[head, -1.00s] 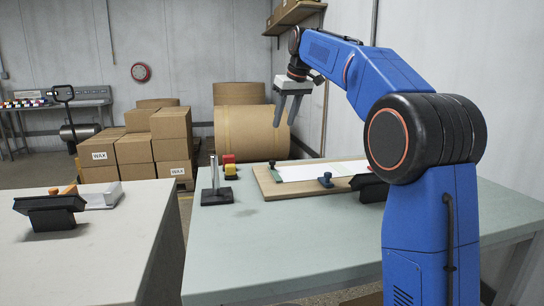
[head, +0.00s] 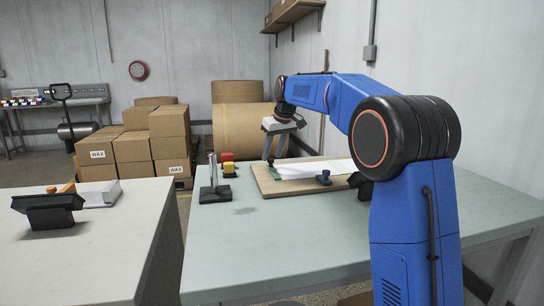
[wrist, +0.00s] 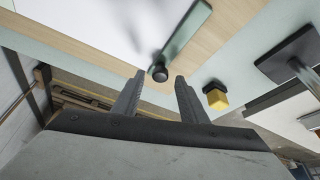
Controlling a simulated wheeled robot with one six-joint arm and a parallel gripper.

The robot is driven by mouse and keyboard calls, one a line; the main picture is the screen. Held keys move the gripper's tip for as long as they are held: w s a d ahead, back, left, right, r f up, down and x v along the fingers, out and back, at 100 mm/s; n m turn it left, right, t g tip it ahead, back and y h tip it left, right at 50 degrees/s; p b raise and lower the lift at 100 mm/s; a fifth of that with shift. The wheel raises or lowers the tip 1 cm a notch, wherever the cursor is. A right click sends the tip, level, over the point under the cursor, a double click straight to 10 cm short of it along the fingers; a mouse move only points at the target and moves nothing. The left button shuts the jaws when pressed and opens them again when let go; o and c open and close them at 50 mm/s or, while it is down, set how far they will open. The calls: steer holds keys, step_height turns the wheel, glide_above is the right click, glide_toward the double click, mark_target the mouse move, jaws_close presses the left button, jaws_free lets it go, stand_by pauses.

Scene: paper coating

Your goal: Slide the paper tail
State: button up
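The white paper (head: 310,170) lies flat on a wooden board (head: 264,182) on the right table; it also fills the upper left of the wrist view (wrist: 90,25). A green bar (wrist: 187,32) lies across the paper's end, with a black knob (wrist: 160,73) at its tip. My gripper (head: 268,158) is low over the left end of the board. In the wrist view its fingers (wrist: 160,80) are spread, with the black knob between their tips in the picture. Nothing is gripped; whether the fingers touch the knob I cannot tell.
A black stand with a metal post (head: 214,190) and red and yellow knobs (head: 228,164) stand left of the board. The table's front area is clear. A white table (head: 100,250) is at left.

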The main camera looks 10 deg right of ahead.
mark_target(279, 169)
steer(key=shift+w+a+f, duration=0.1)
steer(key=shift+w+f, duration=0.1)
steer(key=shift+f, duration=0.5)
steer(key=shift+c, duration=0.6)
jaws_close()
steer(key=shift+d, duration=1.3)
steer(key=shift+o, duration=0.6)
jaws_free()
steer(key=shift+d, duration=0.15)
steer(key=shift+r, duration=0.1)
